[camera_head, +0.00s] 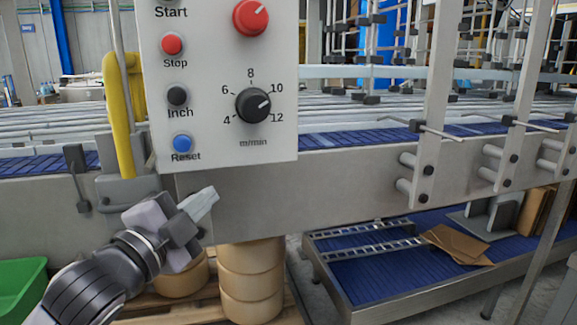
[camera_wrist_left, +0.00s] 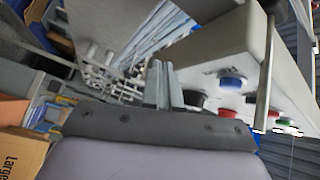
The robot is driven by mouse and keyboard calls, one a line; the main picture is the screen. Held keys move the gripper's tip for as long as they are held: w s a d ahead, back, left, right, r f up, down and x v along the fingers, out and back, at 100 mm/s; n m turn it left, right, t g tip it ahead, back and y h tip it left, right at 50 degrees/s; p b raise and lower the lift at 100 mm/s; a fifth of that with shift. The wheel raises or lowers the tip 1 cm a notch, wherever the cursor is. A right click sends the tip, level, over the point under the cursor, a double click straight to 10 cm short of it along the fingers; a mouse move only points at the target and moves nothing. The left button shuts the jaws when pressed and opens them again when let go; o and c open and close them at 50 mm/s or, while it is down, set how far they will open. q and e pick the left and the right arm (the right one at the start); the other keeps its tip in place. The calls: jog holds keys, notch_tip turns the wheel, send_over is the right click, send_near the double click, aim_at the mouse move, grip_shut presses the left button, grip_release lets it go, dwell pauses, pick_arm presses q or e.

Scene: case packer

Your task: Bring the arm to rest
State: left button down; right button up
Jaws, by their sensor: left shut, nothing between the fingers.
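My left gripper (camera_head: 200,205) comes in from the lower left in the head view. It is shut and empty, with its fingers just below the lower edge of the white control panel (camera_head: 217,125), near the blue Reset button (camera_head: 182,143). I cannot tell any contact between the fingers and the panel. In the left wrist view the shut fingers (camera_wrist_left: 163,85) show in the middle, beside the panel's underside, with the blue button (camera_wrist_left: 232,83) close on the right. My right gripper is not in view.
A yellow pipe (camera_head: 122,115) rises left of the panel. Stacked tan rolls (camera_head: 252,280) stand below the gripper, and a green bin (camera_head: 20,290) is at lower left. The conveyor frame (camera_head: 350,180) runs behind. A lower blue belt (camera_head: 375,275) carries flat cardboard (camera_head: 455,243).

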pick_arm(q)
jog(key=s+a+f+n+g+y, duration=0.1)
jog(key=s+f+n, duration=0.15)
jog(key=f, duration=0.65)
jog(key=s+a+f+n+g+y, duration=0.15)
jog(key=f+n, duration=0.25)
jog(key=f, duration=0.5)
jog(key=s+a+f+n+g+y, duration=0.1)
jog(key=s+f+n, duration=0.15)
jog(key=f, duration=0.75)
jog(key=s+a+f+n+g+y, duration=0.1)
jog(key=s+f+n, duration=0.2)
jog(key=s+f, duration=0.5)
jog(key=s+a+f+n+g+y, duration=0.1)
jog(key=s+a+f+n+g, duration=0.1)
jog(key=s+f, duration=0.6)
jog(key=shift+a+f+n, duration=0.3)
jog(key=shift+n, duration=0.5)
jog(key=shift+g, duration=0.25)
